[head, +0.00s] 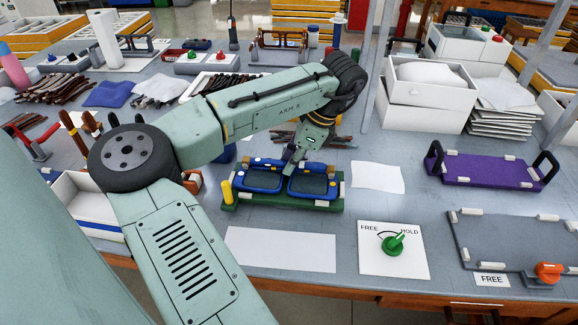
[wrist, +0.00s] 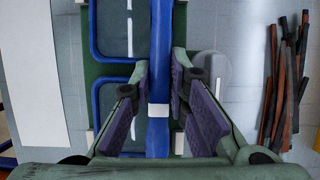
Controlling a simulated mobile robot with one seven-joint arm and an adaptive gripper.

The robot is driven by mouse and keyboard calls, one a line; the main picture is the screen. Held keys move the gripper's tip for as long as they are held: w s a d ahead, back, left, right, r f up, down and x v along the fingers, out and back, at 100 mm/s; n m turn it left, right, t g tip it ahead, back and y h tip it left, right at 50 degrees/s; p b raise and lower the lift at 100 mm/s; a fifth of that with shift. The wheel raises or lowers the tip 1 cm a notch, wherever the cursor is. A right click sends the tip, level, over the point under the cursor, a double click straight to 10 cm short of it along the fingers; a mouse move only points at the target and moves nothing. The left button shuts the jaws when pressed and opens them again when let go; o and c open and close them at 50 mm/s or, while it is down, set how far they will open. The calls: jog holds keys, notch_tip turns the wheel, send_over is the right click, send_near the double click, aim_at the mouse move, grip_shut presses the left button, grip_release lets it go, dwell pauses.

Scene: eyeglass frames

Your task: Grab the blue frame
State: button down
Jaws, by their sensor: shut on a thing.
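The blue frame (head: 260,191), with two dark openings, lies on a green fixture (head: 285,206) with pale clips and a yellow post at its left end. In the wrist view, the frame's long blue bar (wrist: 161,40) runs between my gripper's two padded fingers and carries a white band. My gripper (head: 290,168) reaches down from above to the frame's far side, near its middle. It is shut on the blue frame (wrist: 161,75), with one finger on each side of the bar. The contact itself is partly hidden in the head view.
In front right is a white panel marked FREE and HOLD (head: 370,262); its green knob (head: 393,243) points toward HOLD. A purple tray (head: 490,171) and a grey plate (head: 505,235) with an orange knob lie at right. Dark sticks (wrist: 283,85) lie beyond the fixture. Blank white sheets lie nearby.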

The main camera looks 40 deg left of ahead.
notch_tip(320, 180, up, 10)
jog(key=b, duration=0.1)
jog(key=shift+r, duration=0.2)
dwell(0.4)
